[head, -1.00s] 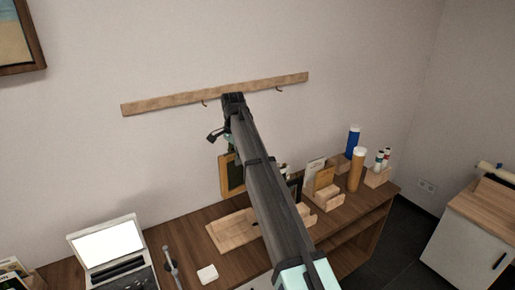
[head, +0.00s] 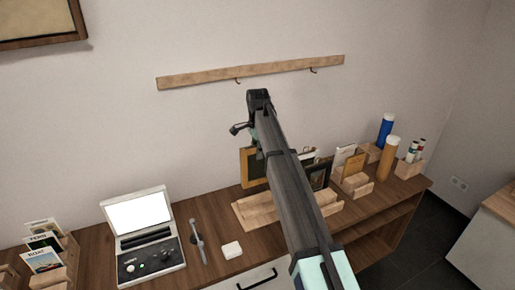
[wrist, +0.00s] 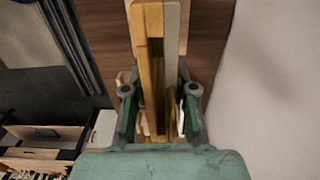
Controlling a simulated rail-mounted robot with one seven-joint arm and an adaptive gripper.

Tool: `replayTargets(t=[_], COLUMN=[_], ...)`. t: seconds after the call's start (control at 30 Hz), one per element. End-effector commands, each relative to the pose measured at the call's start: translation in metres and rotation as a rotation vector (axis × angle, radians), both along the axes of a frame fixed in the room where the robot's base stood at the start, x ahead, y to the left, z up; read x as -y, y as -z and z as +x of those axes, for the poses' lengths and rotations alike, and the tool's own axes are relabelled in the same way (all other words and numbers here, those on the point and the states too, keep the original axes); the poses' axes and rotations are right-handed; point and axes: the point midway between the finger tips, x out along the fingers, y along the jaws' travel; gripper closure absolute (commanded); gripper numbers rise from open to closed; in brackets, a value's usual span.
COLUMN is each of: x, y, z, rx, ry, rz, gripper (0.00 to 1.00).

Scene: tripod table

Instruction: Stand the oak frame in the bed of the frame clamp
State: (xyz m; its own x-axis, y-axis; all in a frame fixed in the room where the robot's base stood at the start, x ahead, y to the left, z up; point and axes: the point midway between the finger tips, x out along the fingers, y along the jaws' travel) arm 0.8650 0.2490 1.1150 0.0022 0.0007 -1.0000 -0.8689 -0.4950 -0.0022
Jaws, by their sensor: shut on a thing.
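The oak frame (head: 249,168) is golden brown and upright. In the head view it shows left of my arm, which hides part of it. In the wrist view the frame (wrist: 147,22) runs edge-on between the fingers, with a pale grey strip along its right side. My gripper (wrist: 158,105) is shut on it. A long, low light-wood piece (head: 243,214), which looks like the frame clamp, lies on the brown bench below the frame. My arm covers its middle; I cannot tell whether the frame touches it.
Wooden holders with cards and a dark frame (head: 319,176) stand right of my arm. Blue (head: 385,130) and orange (head: 388,160) cylinders stand farther right. A hook rail (head: 200,76) hangs above.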

Motion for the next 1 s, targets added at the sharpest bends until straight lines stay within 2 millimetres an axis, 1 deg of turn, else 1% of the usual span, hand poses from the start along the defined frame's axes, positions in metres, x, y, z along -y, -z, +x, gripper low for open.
replayTargets(t=[0.03,0.1,0.6,0.8,1.0], x=[0.0,0.0,0.0,0.0,0.0], y=[0.01,0.019,0.081,0.093,0.095], z=[0.0,0.0,0.0,0.0,0.0], rx=[-0.001,-0.001,-0.001,0.0,0.0], ry=[0.0,0.0,0.0,0.0,0.0], rz=[0.0,0.0,0.0,0.0,0.0], gripper=[1.0,1.0,1.0,1.0,1.0])
